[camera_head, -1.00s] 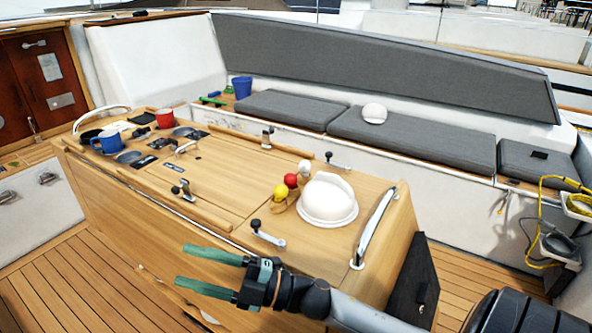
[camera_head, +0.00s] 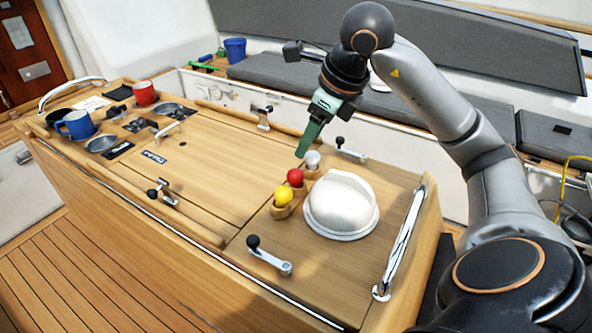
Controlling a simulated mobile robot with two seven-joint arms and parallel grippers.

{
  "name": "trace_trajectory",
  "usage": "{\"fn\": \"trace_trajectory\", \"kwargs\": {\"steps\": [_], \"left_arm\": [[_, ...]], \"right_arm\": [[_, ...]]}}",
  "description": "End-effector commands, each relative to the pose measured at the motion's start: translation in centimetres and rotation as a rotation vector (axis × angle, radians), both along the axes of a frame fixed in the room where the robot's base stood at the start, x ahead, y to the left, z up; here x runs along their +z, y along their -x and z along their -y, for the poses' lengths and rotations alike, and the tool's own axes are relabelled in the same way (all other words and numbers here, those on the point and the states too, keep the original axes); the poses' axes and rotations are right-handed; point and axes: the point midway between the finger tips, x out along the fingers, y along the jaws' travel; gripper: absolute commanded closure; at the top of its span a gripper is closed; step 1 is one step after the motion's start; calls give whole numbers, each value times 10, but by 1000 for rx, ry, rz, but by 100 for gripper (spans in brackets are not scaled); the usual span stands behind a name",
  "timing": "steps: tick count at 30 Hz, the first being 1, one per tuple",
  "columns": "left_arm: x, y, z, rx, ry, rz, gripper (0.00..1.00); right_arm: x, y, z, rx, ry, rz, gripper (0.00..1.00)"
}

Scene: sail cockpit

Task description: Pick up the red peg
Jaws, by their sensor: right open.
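The red peg (camera_head: 295,177) shows as a round red knob in a small wooden holder (camera_head: 280,211) on the cockpit table. A yellow peg (camera_head: 283,194) stands in front of it and a white one (camera_head: 313,159) behind it. My right gripper (camera_head: 302,155) points down above and just behind the red peg, near the white peg, and looks apart from both. Its green fingers are seen edge-on and overlap, so the gap between them is hidden; it holds nothing that I can see. My left gripper is out of view.
A white dome (camera_head: 341,203) sits right beside the pegs. A metal rail (camera_head: 402,243) stands at the table's right end, and winch handles (camera_head: 270,256) lie around. Blue (camera_head: 76,124) and red mugs (camera_head: 145,93) stand at the left. The table's middle is clear.

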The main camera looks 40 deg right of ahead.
Motion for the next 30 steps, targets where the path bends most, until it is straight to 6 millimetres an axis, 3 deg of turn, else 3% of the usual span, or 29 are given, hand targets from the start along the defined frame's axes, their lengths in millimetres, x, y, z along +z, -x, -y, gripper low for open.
{"fn": "trace_trajectory", "kwargs": {"steps": [10,20,30], "left_arm": [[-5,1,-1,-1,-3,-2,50],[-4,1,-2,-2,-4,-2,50],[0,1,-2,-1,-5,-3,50]], "right_arm": [[-51,-20,2,-5,7,-6,39],[-75,-29,3,-5,7,-5,39],[-112,-42,7,-5,6,-3,39]]}}
